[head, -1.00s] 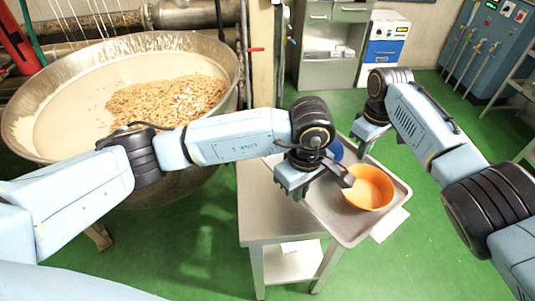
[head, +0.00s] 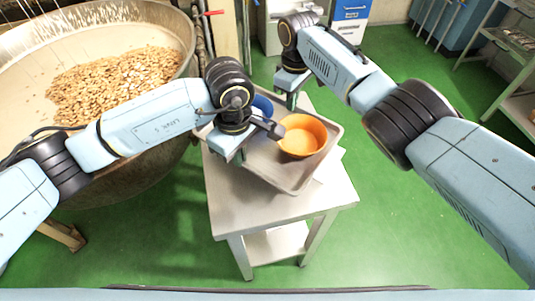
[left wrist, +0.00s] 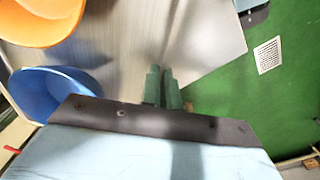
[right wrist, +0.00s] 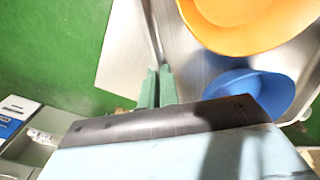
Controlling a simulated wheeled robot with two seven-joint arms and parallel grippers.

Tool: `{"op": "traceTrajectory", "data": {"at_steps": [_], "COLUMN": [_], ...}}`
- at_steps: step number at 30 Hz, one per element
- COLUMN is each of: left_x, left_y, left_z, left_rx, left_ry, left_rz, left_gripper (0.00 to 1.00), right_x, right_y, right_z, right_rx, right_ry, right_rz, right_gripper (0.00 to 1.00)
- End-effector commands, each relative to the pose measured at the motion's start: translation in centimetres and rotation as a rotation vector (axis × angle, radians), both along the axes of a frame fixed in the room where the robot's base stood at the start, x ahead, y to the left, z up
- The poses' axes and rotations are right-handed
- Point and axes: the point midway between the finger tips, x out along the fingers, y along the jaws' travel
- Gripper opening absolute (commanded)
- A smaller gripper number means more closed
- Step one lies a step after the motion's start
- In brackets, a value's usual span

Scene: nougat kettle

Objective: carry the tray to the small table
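The grey metal tray (head: 290,183) is over the small light table (head: 240,205), carrying an orange bowl (head: 302,136) and a blue bowl (head: 262,106). I cannot tell whether the tray touches the tabletop. My left gripper (head: 228,158) is at the tray's left side; its fingers (left wrist: 162,86) are close together, with the rim between them hard to see. My right gripper (head: 291,98) is at the far side. In the right wrist view its fingers (right wrist: 155,86) are closed about the tray's rim. Both bowls also show in the wrist views.
A big kettle (head: 150,165) of nuts stands close to the table's left. Cabinets (head: 350,12) stand at the back and a shelf rack (head: 510,75) at the right. Green floor (head: 400,240) is free to the right of the table.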

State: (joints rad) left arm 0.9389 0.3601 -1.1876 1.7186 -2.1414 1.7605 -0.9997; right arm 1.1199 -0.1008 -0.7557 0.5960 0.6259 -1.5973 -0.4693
Motion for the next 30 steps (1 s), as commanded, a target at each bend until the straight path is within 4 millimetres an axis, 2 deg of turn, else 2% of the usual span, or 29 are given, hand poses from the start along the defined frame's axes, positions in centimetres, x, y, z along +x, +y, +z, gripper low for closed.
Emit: {"op": "traceTrajectory", "data": {"at_steps": [3, 19, 30], "left_x": [0.0, 0.0, 0.0], "left_y": [0.0, 0.0, 0.0], "left_z": [-0.9, -1.0, -2.5], "left_rx": [0.0, 0.0, 0.0], "left_ry": [0.0, 0.0, 0.0], "left_rz": [0.0, 0.0, 0.0], "left_gripper": [0.0, 0.0, 0.0], "right_x": [0.1, 0.1, 0.1], "right_y": [0.0, 0.0, 0.0], "right_z": [-0.8, -0.9, -2.4], "right_rx": [-0.001, -0.001, 0.0], "right_ry": [-0.004, -0.004, -0.004], "right_rz": [0.0, 0.0, 0.0], "right_gripper": [0.0, 0.0, 0.0]}}
